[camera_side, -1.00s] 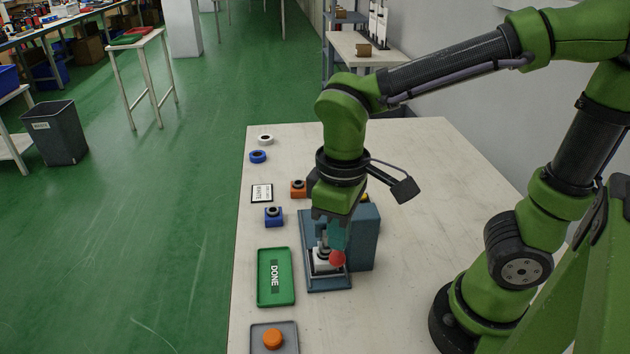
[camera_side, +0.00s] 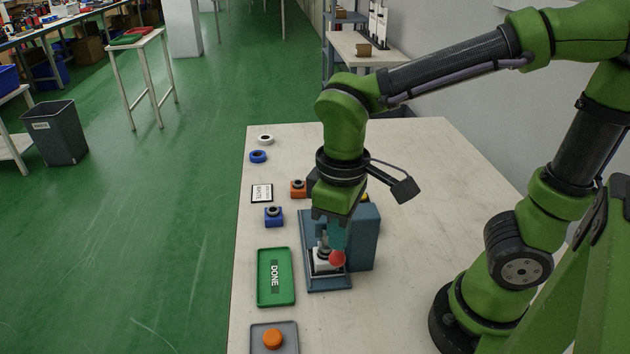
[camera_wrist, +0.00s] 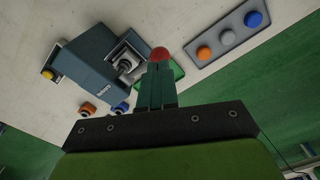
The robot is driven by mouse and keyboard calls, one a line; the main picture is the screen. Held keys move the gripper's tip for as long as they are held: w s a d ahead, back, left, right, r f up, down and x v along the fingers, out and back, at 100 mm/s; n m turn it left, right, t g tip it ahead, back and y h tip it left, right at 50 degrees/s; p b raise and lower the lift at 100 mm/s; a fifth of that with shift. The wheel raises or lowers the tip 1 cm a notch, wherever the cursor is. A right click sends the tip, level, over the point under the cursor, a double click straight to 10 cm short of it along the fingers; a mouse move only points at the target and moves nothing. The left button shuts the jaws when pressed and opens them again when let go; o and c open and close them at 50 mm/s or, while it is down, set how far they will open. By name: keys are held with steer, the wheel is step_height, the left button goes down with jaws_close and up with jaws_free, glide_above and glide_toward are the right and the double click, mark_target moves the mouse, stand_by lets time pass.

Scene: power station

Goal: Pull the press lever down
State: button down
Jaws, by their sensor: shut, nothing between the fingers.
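The press (camera_side: 363,240) is a blue-grey machine on the table, with a base plate under a white block. Its lever ends in a red ball knob (camera_side: 337,258), low at the front of the press. My gripper (camera_side: 333,238) is shut and points down right at the press, with its fingers just above the red knob in the side view. In the wrist view the shut teal fingers (camera_wrist: 161,85) reach up to the red knob (camera_wrist: 159,54); I cannot tell whether they touch it. The lever's arm is mostly hidden.
A green DONE tray (camera_side: 262,278) lies left of the press. A grey panel with an orange button (camera_side: 273,338) is at the front. The table's right side is clear.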

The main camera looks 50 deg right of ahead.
mark_target(338, 253)
steer(key=shift+f, duration=0.15)
steer(key=shift+f, duration=2.2)
stand_by(0.3)
steer(key=shift+f, duration=0.45)
stand_by(0.3)
steer(key=shift+r, duration=3.8)
